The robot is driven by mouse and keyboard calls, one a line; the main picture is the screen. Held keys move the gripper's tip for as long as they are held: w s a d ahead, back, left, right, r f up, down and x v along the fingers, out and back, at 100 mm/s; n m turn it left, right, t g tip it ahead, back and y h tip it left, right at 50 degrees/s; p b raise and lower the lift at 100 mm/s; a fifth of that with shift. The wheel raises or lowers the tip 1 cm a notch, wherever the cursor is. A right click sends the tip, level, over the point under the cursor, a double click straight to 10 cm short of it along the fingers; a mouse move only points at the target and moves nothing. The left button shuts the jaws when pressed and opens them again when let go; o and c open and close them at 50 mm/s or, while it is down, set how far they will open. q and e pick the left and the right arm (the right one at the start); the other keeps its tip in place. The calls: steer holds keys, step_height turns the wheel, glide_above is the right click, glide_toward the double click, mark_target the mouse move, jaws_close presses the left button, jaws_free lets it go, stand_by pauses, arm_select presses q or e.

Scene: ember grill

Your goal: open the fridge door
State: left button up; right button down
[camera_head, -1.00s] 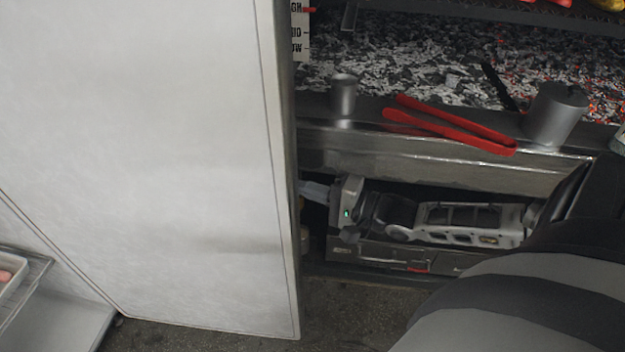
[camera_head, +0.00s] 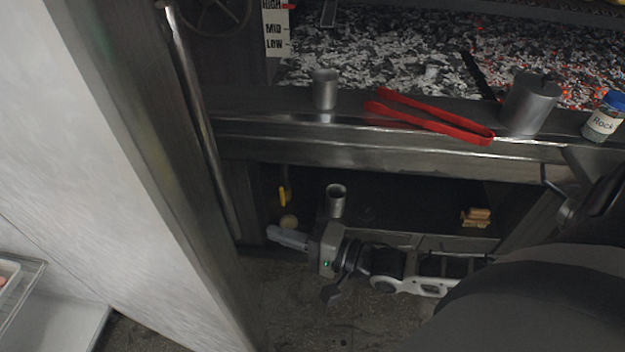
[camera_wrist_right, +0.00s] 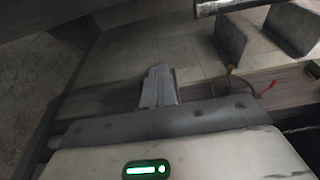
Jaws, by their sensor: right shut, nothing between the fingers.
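The fridge door (camera_head: 90,130) stands open at the left of the head view. Its pale inner face, its free edge and part of its dark outer face show. A long metal bar handle (camera_head: 203,125) runs down the outer face. My right gripper (camera_head: 280,235) is shut and empty, just right of the handle's lower end in the picture; I cannot tell whether it touches the door. The shut fingers also show in the right wrist view (camera_wrist_right: 158,85). My left gripper is not in view.
A wire shelf (camera_head: 22,285) shows at lower left. The grill counter (camera_head: 380,140) crosses behind my right arm, with red tongs (camera_head: 430,118), metal cups (camera_head: 325,90) and a jar (camera_head: 604,118) on it. A low shelf beneath holds another cup (camera_head: 336,200). Bare floor (camera_head: 310,310) shows below.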

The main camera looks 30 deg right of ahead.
steer(key=v, duration=1.6)
